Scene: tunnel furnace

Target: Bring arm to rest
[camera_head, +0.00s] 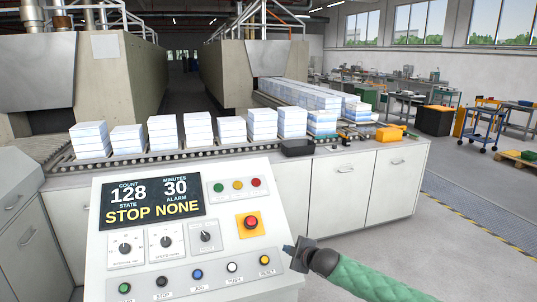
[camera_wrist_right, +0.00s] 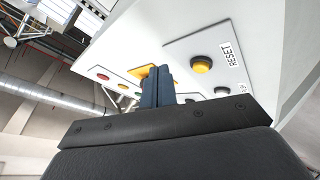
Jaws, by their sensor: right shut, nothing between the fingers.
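My right gripper (camera_head: 289,249) is at the right edge of the control panel (camera_head: 150,240), just right of the yellow reset button (camera_head: 265,260). Its arm, in a green sleeve (camera_head: 375,280), comes in from the lower right. In the right wrist view the two dark fingers (camera_wrist_right: 158,86) are together with nothing between them. The reset button (camera_wrist_right: 201,64) shows there to the right of the fingertips, apart from them. Whether the fingers touch the panel is unclear. My left gripper is not in view.
The panel display (camera_head: 153,203) reads count 128, minutes 30, state STOP, alarm NONE. A red stop button (camera_head: 250,222) sits on a yellow square. Behind, stacks of white blocks (camera_head: 198,130) stand on a roller conveyor (camera_head: 160,155). White cabinets (camera_head: 395,190) stand right; floor beyond is open.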

